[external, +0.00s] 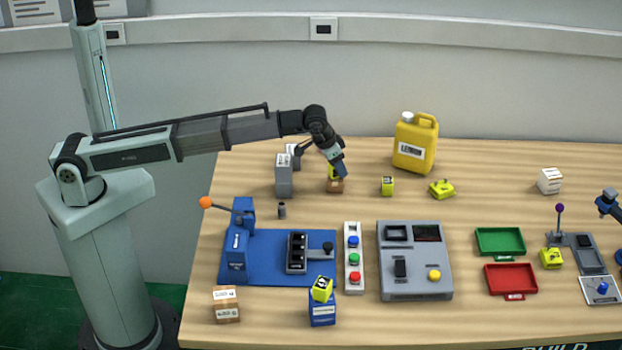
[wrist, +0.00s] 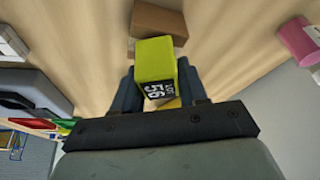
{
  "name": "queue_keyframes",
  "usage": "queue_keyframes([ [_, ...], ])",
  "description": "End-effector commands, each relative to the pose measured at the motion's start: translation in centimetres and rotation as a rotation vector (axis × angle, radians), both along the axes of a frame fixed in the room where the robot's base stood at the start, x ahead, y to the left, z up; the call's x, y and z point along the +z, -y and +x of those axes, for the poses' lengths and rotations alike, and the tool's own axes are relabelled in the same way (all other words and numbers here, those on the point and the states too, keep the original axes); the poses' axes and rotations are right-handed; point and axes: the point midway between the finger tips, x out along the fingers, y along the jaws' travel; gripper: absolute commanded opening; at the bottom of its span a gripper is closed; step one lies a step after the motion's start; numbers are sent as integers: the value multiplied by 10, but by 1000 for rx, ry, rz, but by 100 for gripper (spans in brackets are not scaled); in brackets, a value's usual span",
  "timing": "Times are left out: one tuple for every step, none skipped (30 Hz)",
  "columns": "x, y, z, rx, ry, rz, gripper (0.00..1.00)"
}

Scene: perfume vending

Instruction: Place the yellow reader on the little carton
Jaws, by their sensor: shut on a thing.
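My gripper (external: 339,168) is shut on a yellow reader (wrist: 155,61) at the back of the table. In the wrist view the reader is a yellow-green block with a black "56" label between the fingers (wrist: 159,88). In the external view the reader (external: 333,173) is partly hidden by the gripper. A small brown carton (external: 335,187) lies directly below it and also shows just beyond the reader in the wrist view (wrist: 158,19). I cannot tell whether the reader touches the carton. A larger labelled carton (external: 226,310) stands at the front left.
Other yellow blocks (external: 387,186) (external: 441,188) stand to the right, one (external: 321,289) on a blue box. Grey boxes (external: 284,176) stand close on the left. A yellow canister (external: 415,145) stands behind right. A blue machine (external: 265,270) and grey panel (external: 415,280) fill the front.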

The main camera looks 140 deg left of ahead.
Motion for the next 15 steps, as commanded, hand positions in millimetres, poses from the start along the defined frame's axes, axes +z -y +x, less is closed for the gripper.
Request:
queue_keyframes([
  [-2, 0, 0, 0, 0, 0, 11],
  [-2, 0, 0, 0, 0, 1, 11],
  [-2, 0, 0, 0, 0, 1, 11],
  [-2, 0, 0, 0, 0, 1, 11],
  [-2, 0, 0, 0, 0, 1, 11],
  [-2, 0, 0, 0, 0, 1, 11],
  [-2, 0, 0, 0, 0, 1, 11],
  [-2, 0, 0, 0, 0, 1, 11],
  [-3, 0, 0, 0, 0, 1, 11],
  [-3, 0, 0, 0, 0, 1, 11],
  [-4, 0, 0, 0, 0, 0, 11],
  [-5, 0, 0, 0, 0, 1, 11],
  [-5, 0, 0, 0, 0, 1, 44],
  [-5, 0, 0, 0, 0, 1, 47],
  [-5, 0, 0, 0, 0, 1, 51],
])
